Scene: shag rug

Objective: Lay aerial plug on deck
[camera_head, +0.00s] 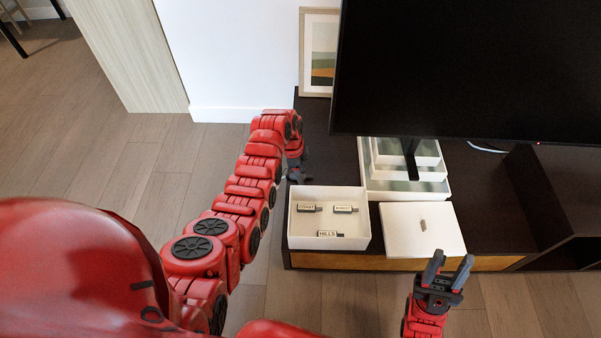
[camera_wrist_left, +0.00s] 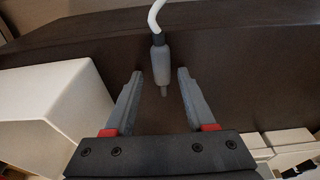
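A grey aerial plug (camera_wrist_left: 161,68) on a white cable shows in the left wrist view, over the dark cabinet top. My left gripper (camera_head: 298,174) is open, with its fingers on either side of the plug's line in the wrist view; I see no contact, and depth is unclear. In the head view the plug is not distinguishable near this gripper. My right gripper (camera_head: 449,272) is open and empty in front of the cabinet. A flat white box (camera_head: 400,240) with a small grey piece on top sits on the cabinet; I cannot tell whether it is the deck.
A white open box (camera_head: 330,241) holding labelled tags stands right beside my left gripper. A framed picture (camera_head: 319,55) leans at the back. The cabinet (camera_head: 480,185) has open dark top at right.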

